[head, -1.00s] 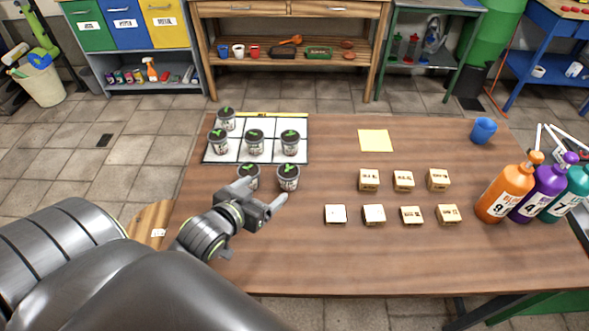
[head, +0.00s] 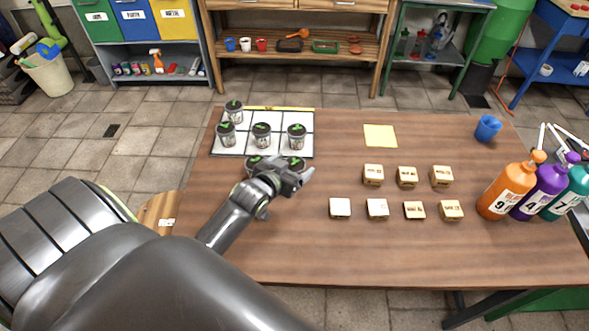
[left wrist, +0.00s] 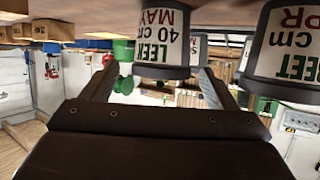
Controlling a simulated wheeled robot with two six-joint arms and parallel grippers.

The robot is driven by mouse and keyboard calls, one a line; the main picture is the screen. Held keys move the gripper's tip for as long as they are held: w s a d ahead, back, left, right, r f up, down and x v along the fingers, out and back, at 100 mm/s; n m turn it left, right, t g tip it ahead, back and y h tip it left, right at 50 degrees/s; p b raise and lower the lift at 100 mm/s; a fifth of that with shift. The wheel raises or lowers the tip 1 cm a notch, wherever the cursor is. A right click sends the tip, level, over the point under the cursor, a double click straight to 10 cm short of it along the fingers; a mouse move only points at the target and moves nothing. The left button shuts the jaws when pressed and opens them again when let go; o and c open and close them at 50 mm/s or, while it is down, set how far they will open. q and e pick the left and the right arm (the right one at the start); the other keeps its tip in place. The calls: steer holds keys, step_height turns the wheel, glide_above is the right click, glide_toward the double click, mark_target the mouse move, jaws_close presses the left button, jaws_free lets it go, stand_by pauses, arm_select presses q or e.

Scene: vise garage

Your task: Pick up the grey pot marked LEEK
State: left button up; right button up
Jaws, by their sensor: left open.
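The grey pot marked LEEK (left wrist: 165,40) shows large in the left wrist view, which is upside down. Its label seems to read LEEK, 40 cm, MAY. My left gripper (left wrist: 157,84) is open, with one finger on each side of this pot near its dark rim; I cannot tell whether they touch it. In the head view the left gripper (head: 295,174) is at the right pot of the front pair, which it partly hides. A pot that seems marked BEET (left wrist: 283,40) stands close beside, outside the fingers. My right gripper is not in view.
Several other pots (head: 262,135) stand on the white grid mat (head: 279,153) behind. Wooden blocks (head: 373,174), a yellow sheet (head: 380,136), a blue cup (head: 487,128) and bottles (head: 507,190) are to the right. The front of the table (head: 390,255) is clear.

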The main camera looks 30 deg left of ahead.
mark_target(294, 164)
arm_select(q)
steer(key=shift+x, duration=2.05)
steer(key=shift+s, duration=0.1)
steer(key=shift+c, duration=0.3)
steer(key=c, duration=1.1)
steer(key=shift+o, duration=0.2)
